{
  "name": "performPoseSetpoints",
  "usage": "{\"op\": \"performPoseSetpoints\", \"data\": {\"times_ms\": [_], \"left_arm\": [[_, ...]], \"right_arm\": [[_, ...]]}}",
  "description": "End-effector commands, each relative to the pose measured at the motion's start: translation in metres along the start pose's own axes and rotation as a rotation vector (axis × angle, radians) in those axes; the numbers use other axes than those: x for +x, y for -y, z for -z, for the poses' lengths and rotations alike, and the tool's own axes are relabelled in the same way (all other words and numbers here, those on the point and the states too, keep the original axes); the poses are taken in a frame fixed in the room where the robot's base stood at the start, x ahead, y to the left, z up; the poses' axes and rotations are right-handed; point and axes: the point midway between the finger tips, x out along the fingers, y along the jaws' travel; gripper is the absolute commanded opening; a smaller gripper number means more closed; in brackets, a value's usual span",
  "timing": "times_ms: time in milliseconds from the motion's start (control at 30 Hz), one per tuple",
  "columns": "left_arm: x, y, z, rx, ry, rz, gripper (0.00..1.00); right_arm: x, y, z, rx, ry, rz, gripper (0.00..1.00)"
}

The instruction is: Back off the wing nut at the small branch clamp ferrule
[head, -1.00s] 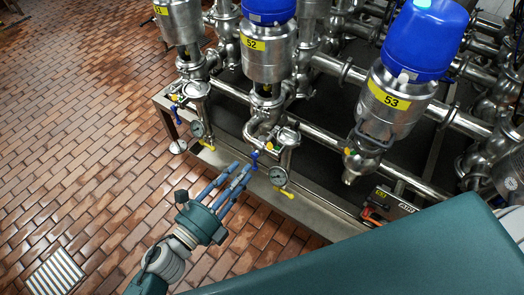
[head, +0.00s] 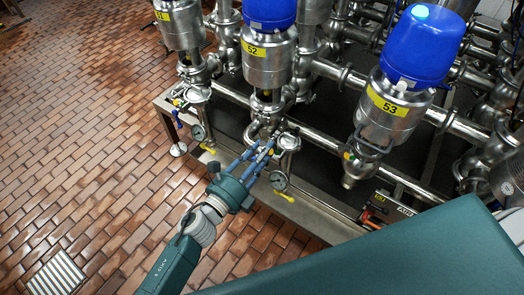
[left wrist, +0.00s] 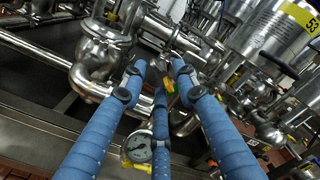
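My left gripper (head: 264,149) has blue-wrapped fingers and reaches the small branch piping (head: 288,142) below valve 52. In the left wrist view the fingertips (left wrist: 160,76) stand apart, with no object clearly held between them. The wing nut and clamp ferrule are too small or hidden behind the fingers to make out. I cannot tell whether the fingers touch the branch. My right gripper is not in view.
A pressure gauge (head: 278,180) and a yellow handle (head: 284,195) hang below the branch. Valve 52 (head: 268,58) stands above, and valve 53 (head: 392,105) is to the right. Steel pipes run behind.

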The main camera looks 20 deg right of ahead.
Motion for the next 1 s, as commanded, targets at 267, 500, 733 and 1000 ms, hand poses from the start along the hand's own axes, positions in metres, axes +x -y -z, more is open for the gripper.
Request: {"op": "performPoseSetpoints", "data": {"times_ms": [267,500,733,1000], "left_arm": [[0.0,0.0,0.0,0.0,0.0,0.0,0.0],[0.0,0.0,0.0,-0.018,0.0,0.0,0.0],[-0.001,0.0,0.0,-0.113,0.0,-0.001,0.0],[0.0,0.001,0.001,-0.337,-0.001,-0.001,0.0]], "right_arm": [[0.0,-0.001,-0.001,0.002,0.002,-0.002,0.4],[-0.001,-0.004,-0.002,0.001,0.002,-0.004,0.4],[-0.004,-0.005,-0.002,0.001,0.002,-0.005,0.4],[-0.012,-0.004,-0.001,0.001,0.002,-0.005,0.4]]}}
